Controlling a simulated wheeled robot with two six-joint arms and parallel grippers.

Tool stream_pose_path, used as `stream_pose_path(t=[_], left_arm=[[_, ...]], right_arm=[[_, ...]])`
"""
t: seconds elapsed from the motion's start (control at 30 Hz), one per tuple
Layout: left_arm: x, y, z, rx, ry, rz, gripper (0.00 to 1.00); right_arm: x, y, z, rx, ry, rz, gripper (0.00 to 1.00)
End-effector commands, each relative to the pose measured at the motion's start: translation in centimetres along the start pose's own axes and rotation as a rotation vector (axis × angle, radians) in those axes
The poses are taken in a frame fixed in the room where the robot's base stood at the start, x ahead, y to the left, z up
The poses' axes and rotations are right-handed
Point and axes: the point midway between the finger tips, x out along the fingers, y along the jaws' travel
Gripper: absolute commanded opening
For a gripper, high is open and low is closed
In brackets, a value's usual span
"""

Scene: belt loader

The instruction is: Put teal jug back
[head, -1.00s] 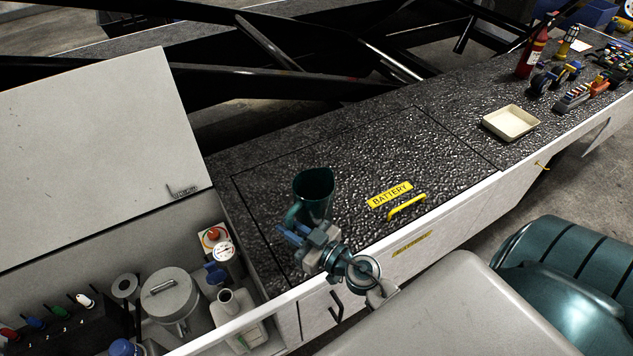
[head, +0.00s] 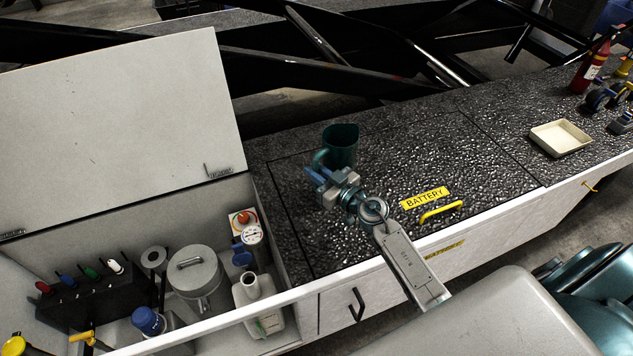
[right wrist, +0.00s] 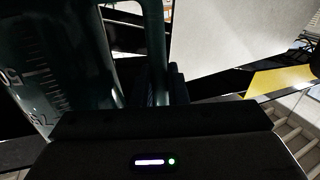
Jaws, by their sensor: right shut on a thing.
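The teal jug (head: 342,144) is upright over the dark speckled deck in the head view, with its handle toward the lower left. My right gripper (head: 322,176) is shut on the jug, at its handle side. In the right wrist view the jug (right wrist: 45,65) fills the left, with scale marks on its wall, and its handle (right wrist: 156,50) runs down into the jaws. I cannot tell whether the jug's base touches the deck. My left gripper is not in view.
A yellow handle (head: 441,212) and cream tray (head: 560,138) are to the right.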

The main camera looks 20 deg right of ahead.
Motion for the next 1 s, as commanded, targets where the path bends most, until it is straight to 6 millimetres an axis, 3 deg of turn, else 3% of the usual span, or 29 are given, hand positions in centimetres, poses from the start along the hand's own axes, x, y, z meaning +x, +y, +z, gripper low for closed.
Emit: stream_pose_path(t=[0.03,0.2,0.6,0.63,0.73,1.0], left_arm=[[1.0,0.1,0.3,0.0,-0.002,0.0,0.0],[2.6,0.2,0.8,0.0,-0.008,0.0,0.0],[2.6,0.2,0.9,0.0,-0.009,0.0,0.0],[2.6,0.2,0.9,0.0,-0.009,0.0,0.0],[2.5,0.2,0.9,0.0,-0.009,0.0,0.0],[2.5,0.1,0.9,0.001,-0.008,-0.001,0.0]], right_arm=[[-0.1,-0.1,1.3,0.0,-0.001,0.0,0.0],[-0.1,-0.2,3.4,0.0,0.001,0.0,0.0],[-0.1,-0.2,3.7,-0.001,0.001,0.0,0.0],[-0.1,-0.2,3.8,0.001,-0.002,0.0,0.15],[-0.1,-0.2,3.8,0.0,-0.001,0.0,0.35],[-0.1,-0.2,3.7,0.0,-0.001,0.0,0.35]])
